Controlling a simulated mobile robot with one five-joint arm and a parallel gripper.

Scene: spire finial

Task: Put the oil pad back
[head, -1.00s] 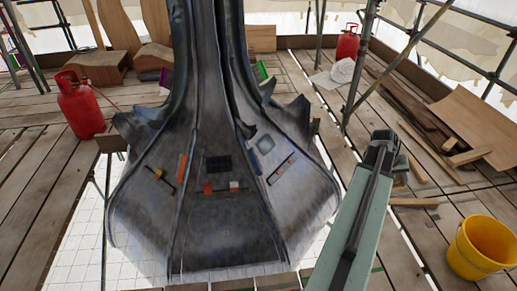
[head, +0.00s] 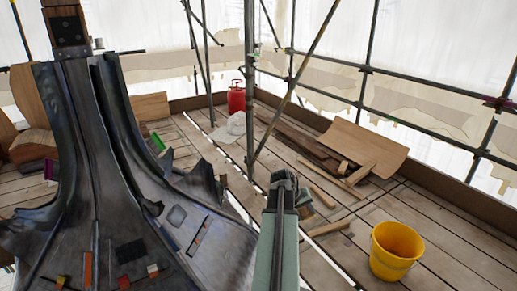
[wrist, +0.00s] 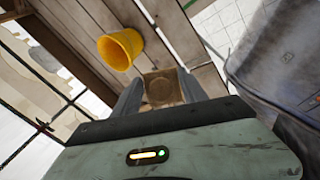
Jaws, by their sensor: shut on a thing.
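My gripper (wrist: 160,92) is shut on a small square tan-brown block with a darker round patch on its face, which looks like the oil pad (wrist: 160,87). It is held between both fingers in the wrist view. In the head view my gripper (head: 284,182) points away from me, right of the spire, and a brown edge of the block (head: 304,203) shows beside it. The dark grey spire (head: 80,190) stands at the left, with its flared foot low in the picture. Its grey skirt also shows at the right of the wrist view (wrist: 285,75). My gripper is apart from it.
A yellow bucket (head: 396,250) stands on the plank deck at the right. Loose boards (head: 318,150) and a curved sheet (head: 362,147) lie behind it. A scaffold pole (head: 249,90) rises near a red gas bottle (head: 236,97). Small coloured pieces (head: 124,282) sit on the spire foot.

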